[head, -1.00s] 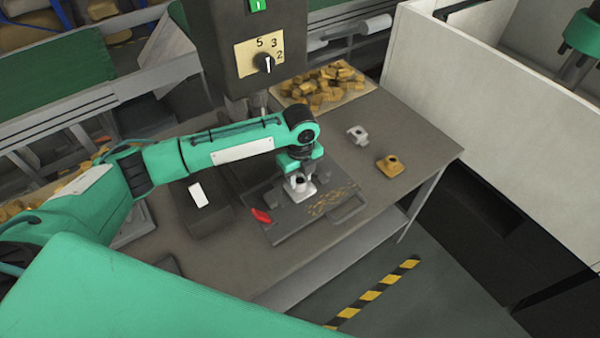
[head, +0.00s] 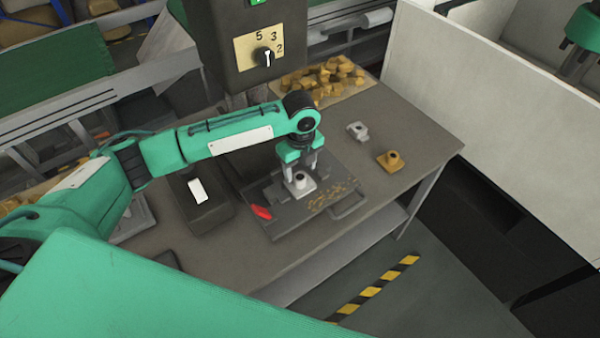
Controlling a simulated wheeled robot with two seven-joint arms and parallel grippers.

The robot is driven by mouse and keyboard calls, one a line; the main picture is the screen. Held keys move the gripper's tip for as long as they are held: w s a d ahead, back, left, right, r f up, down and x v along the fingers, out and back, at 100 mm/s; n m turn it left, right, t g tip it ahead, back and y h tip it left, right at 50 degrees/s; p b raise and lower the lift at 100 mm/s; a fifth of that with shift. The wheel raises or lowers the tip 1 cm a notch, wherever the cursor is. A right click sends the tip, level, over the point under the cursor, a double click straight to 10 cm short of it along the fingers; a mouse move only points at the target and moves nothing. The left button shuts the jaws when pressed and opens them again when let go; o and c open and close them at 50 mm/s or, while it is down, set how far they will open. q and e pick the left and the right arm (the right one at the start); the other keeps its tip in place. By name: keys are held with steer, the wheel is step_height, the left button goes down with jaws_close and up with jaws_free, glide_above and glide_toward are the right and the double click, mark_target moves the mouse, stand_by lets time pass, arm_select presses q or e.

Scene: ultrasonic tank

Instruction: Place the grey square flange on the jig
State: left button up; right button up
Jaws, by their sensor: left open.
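The light grey square flange (head: 303,188), with a round hub and dark bore, sits flat on the dark jig plate (head: 290,224) on the workbench. My left gripper (head: 301,174) is open just above it, its two fingers pointing down on either side of the hub. I cannot tell whether the fingers touch it. The seat under the flange is hidden. My right gripper is not in view.
A brass flange (head: 390,161) and another light grey part (head: 358,131) stand on the bench (head: 415,135) to the right. A red piece (head: 261,212) and brass chips lie on the plate. A dark box (head: 205,213) stands left. A machine column (head: 232,60) rises behind.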

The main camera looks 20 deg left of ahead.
mark_target(300, 177)
arm_select(q)
step_height(300, 177, up, 10)
steer(key=b, duration=0.2)
steer(key=shift+f, duration=0.1)
stand_by(0.3)
